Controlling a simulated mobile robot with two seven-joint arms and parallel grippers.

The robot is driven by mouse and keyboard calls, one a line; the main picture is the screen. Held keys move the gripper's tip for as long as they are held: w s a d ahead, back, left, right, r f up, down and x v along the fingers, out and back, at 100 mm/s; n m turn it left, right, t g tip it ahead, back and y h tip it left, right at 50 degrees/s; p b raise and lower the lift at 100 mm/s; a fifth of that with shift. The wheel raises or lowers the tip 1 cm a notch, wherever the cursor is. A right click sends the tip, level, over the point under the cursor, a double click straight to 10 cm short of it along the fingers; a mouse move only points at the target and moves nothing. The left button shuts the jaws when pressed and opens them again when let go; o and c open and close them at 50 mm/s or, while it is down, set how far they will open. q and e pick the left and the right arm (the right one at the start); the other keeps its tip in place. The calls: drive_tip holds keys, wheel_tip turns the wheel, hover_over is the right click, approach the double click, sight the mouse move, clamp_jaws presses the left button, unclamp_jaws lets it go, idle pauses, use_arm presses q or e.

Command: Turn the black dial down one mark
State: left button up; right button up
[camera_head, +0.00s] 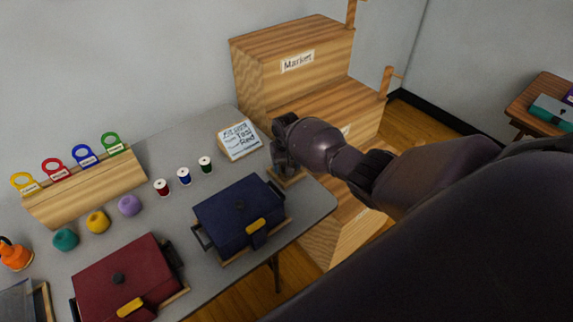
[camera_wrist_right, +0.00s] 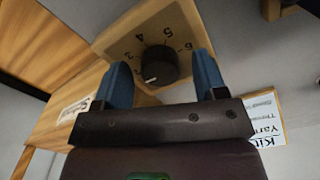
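The black dial (camera_wrist_right: 158,65) sits on a wooden panel (camera_wrist_right: 122,45) in the right wrist view. The numbers 4, 5 and 6 show around its upper side, and a white mark on the dial points to the lower left of the picture. My right gripper (camera_wrist_right: 163,75) is open, with one blue finger on each side of the dial; I cannot tell if they touch it. In the head view my right gripper (camera_head: 281,160) hides the dial, and only part of its wooden base (camera_head: 290,182) shows. My left gripper is not in view.
A card on a wooden stand (camera_head: 238,140) stands close to my right gripper. A blue case (camera_head: 230,215) and a red case (camera_head: 105,275) lie on the grey table (camera_head: 185,222). Small spools and yarn balls stand behind them. A stepped wooden "Market" shelf (camera_head: 265,75) rises behind.

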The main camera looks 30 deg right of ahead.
drive_tip(key=shift+r, duration=0.3)
wheel_tip(320, 180, up, 10)
drive_tip(key=p, duration=0.2)
drive_tip(key=shift+r, duration=0.1)
idle(0.5)
